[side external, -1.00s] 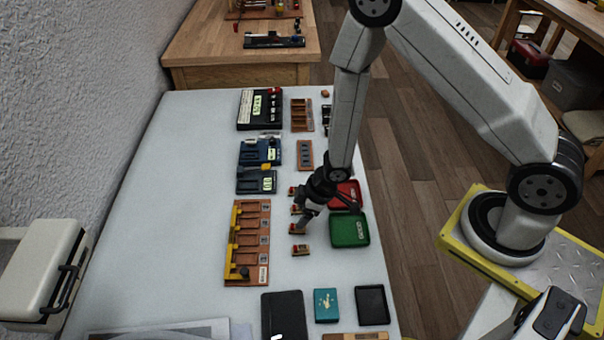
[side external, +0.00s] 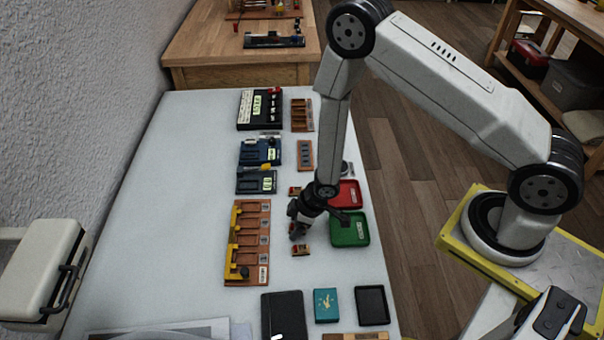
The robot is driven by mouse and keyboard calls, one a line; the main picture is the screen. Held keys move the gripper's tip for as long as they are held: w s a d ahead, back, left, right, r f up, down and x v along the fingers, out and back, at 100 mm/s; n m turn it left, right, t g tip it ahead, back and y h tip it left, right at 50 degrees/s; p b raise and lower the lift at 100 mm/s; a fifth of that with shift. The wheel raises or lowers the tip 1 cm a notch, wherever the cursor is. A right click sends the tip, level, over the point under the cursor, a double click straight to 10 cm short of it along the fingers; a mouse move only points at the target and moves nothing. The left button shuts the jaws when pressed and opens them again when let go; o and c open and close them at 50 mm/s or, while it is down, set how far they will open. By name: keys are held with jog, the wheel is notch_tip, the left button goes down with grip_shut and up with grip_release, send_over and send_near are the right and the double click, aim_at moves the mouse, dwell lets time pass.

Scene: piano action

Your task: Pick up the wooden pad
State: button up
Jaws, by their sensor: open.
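Several small wooden pads with red tops lie in a column on the white table, between the slotted wooden rack and the trays. The nearest pad (side external: 301,250) is fully visible and the farthest pad (side external: 295,191) shows beyond my gripper. The pads between them are hidden behind my gripper. My gripper (side external: 296,235) is open and points down, low over the column just beyond the nearest pad. I cannot tell whether its fingers surround a pad or touch one.
A green tray (side external: 350,231) and a red tray (side external: 345,195) stand right of my gripper. The wooden rack (side external: 247,243) with a yellow bar is to the left. Blue devices (side external: 258,165) stand farther back. A black notebook (side external: 283,316) and a teal box (side external: 326,305) lie in front. The table's left side is clear.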

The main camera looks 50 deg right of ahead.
jog(key=shift+c, duration=0.2)
grip_shut()
jog(key=shift+r, duration=0.1)
notch_tip(320, 180, up, 18)
dwell(1.5)
dwell(0.4)
jog(key=shift+w, duration=0.1)
dwell(0.4)
